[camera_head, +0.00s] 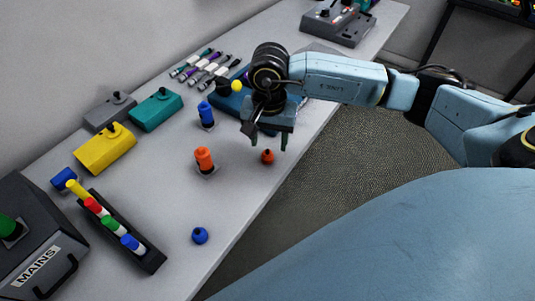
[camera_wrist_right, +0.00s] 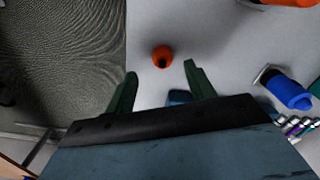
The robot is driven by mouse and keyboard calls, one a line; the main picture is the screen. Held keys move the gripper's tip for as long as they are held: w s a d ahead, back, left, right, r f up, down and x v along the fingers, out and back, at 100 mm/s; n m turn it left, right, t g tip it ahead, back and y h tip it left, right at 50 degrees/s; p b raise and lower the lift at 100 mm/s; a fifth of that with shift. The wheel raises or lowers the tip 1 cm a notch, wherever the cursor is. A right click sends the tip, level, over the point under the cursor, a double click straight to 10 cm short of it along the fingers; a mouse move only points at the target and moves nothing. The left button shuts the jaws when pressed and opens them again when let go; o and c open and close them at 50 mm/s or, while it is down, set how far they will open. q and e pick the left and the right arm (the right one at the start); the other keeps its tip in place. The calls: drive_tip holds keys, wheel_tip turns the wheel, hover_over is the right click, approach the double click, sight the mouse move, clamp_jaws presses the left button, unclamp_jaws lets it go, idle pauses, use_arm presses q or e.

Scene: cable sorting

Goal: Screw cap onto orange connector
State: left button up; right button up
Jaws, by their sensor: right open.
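The orange connector (camera_head: 204,159) stands upright on a small base on the table in the head view. The orange cap (camera_head: 267,156) sits apart on the table to its right, near the table edge. In the right wrist view the cap (camera_wrist_right: 162,57) lies beyond and between the fingertips, and part of the connector (camera_wrist_right: 290,2) shows at the top right. My right gripper (camera_head: 268,143) is open and empty above the cap, fingers pointing down. It also shows in the right wrist view (camera_wrist_right: 160,75). My left gripper is not in view.
A blue connector (camera_head: 206,115) stands behind, close to my right gripper. A blue cap (camera_head: 200,236) lies near the front edge. A rack of coloured plugs (camera_head: 150,259), yellow box (camera_head: 105,150) and teal box (camera_head: 156,110) are at left. Free table surrounds the orange connector.

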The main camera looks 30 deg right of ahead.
sight(268, 150)
drive_tip(key=f, duration=0.5)
drive_tip(key=shift+w+f, duration=0.1)
drive_tip(key=shift+w, duration=0.1)
drive_tip(key=shift+a, duration=0.1)
drive_tip(key=c, duration=1)
